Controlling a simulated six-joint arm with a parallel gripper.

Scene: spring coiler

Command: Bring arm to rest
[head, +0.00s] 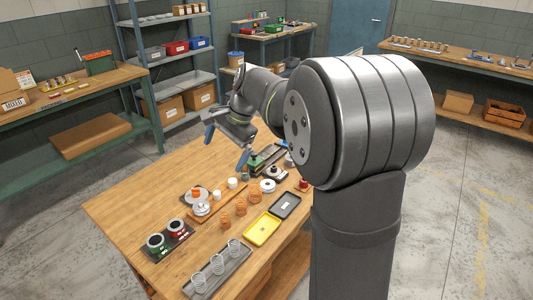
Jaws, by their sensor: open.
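My gripper (227,146) is in the head view, above the far part of the wooden worktable (130,205). Its two blue-tipped fingers are spread apart and point downward, with nothing visible between them. It is apart from the things on the table. My dark grey arm fills the right of the view and hides part of the table's right side.
Below and right of the gripper stands a green device (256,162). The table also bears copper springs (240,208), a yellow tray (262,229), a black tray (285,205), a grey tray of pale springs (238,262) and two spools. The table's left corner is clear.

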